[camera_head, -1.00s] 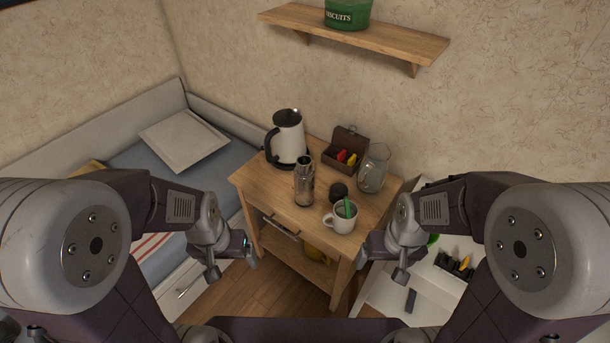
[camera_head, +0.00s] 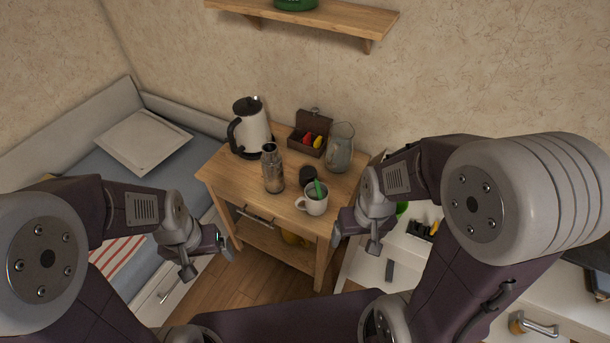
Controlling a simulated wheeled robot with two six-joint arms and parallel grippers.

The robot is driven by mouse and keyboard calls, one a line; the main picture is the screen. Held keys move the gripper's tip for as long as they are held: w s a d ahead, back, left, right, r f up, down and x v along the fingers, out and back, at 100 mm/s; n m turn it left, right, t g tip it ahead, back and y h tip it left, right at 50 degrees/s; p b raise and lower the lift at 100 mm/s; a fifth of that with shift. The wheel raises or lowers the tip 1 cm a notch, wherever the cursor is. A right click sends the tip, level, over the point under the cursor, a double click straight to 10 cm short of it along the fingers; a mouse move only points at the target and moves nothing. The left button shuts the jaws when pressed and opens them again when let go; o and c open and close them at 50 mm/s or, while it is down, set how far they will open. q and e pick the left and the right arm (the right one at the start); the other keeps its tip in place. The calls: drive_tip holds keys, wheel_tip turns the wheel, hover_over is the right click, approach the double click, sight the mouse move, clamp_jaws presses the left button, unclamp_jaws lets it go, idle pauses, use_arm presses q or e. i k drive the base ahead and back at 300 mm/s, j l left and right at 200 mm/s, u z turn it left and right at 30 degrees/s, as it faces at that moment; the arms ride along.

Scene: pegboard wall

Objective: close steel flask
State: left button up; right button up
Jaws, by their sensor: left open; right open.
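The steel flask (camera_head: 273,170) stands upright on the small wooden table (camera_head: 231,178), with its top uncovered. A dark round cap (camera_head: 308,174) sits on the table to the right of the flask, partly behind the white mug. My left gripper (camera_head: 210,258) is open and empty, left of the table's front and apart from the flask. My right gripper (camera_head: 352,238) is open and empty, right of the mug near the table's right front corner. Neither gripper touches anything.
A white mug (camera_head: 315,204) with a green item stands in front of the cap. A kettle (camera_head: 250,130), an open brown box (camera_head: 310,135) and a glass jug (camera_head: 340,150) stand behind. A bed (camera_head: 80,190) is left; a white cabinet (camera_head: 450,285) is right; a shelf (camera_head: 310,22) hangs above.

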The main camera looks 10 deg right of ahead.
sight(272, 166)
drive_tip(key=i+j+z, duration=0.1)
drive_tip(key=i+j, duration=0.65)
drive_tip(key=j, duration=0.15)
drive_tip(key=i+z, duration=0.05)
